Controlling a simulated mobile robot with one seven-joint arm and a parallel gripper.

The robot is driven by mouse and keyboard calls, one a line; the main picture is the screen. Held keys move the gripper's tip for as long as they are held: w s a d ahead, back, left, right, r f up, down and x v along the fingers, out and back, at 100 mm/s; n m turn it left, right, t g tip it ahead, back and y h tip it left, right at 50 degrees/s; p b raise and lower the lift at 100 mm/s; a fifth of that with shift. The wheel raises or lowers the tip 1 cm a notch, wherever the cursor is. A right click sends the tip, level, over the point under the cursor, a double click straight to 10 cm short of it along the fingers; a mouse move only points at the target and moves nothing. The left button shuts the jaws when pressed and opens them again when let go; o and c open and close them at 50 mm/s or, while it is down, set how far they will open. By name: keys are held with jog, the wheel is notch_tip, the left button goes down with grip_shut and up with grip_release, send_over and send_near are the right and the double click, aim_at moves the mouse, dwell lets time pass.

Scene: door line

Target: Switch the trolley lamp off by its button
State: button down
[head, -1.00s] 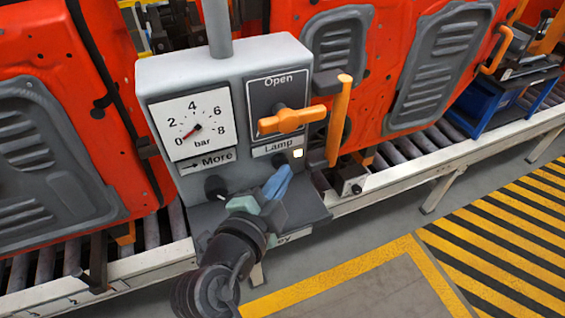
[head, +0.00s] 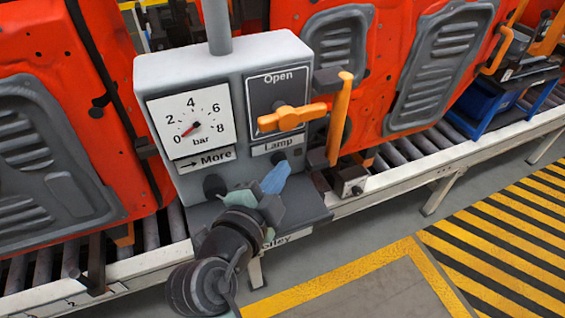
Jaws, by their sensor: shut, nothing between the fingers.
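The trolley's grey control box (head: 220,62) stands in the middle of the head view. Its "Lamp" label (head: 278,145) is at the lower right of the front, and no lit indicator shows beside it. My gripper (head: 279,173) is shut and empty, its blue fingers pointing at the panel just below this label. The lamp button is hidden behind the fingers, so I cannot see whether they touch it.
A pressure gauge (head: 192,122) and a black knob (head: 214,186) are on the left of the box. An orange handle (head: 290,117) sits above the label. An upright orange bar (head: 339,120) stands close to the right. A grey ledge (head: 305,208) juts out below.

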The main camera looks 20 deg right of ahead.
jog(key=shift+s+f+b, duration=0.15)
jog(key=shift+s+b, duration=0.2)
jog(key=shift+b, duration=0.05)
jog(key=shift+s, duration=0.1)
jog(key=shift+s+d+b, duration=0.1)
jog(key=shift+s+b, duration=0.45)
jog(key=shift+s, duration=2.4)
